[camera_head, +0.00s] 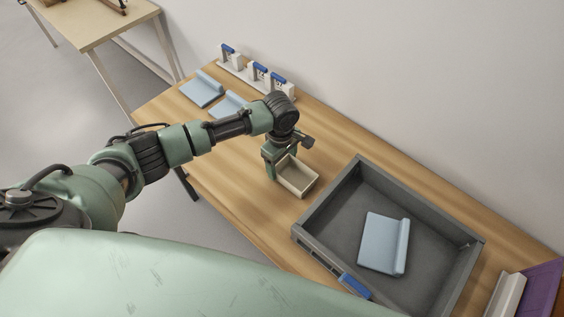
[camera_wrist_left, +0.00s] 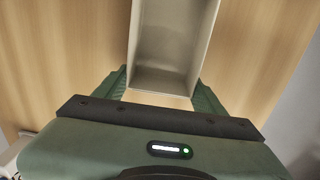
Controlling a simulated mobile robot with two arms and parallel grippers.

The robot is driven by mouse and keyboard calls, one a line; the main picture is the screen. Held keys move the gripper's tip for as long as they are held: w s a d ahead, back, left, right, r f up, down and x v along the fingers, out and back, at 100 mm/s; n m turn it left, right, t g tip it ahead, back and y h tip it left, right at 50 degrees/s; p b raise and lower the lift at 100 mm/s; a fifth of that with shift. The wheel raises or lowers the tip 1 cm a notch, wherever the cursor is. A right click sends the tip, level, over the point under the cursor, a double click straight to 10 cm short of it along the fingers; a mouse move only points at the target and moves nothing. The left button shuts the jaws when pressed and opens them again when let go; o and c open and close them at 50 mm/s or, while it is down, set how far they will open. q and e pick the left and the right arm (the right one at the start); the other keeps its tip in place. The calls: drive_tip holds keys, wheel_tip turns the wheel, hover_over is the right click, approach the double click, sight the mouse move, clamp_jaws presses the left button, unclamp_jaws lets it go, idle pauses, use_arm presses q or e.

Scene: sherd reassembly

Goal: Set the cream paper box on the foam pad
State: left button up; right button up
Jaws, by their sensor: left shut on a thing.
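The cream paper box (camera_head: 297,181) is an open-topped rectangular tray near the middle of the table in the head view. It also fills the upper middle of the left wrist view (camera_wrist_left: 172,50). My left gripper (camera_head: 279,162) is shut on the box's near end, one green finger on each side in the wrist view (camera_wrist_left: 160,88). I cannot tell whether the box touches the table. A light blue pad with a raised edge (camera_head: 382,241) lies inside the grey tray (camera_head: 327,199), to the right of the box. My right gripper is out of view.
Two similar light blue pads (camera_head: 201,90) (camera_head: 229,105) lie at the back left, before a white rack with blue-topped clips (camera_head: 258,73). The grey tray has raised walls and a blue handle (camera_head: 355,286). White and purple items (camera_head: 541,287) stand at the right edge.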

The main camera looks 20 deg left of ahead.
use_arm(q)
drive_tip(key=shift+f, duration=0.15)
drive_tip(key=o, duration=1.3)
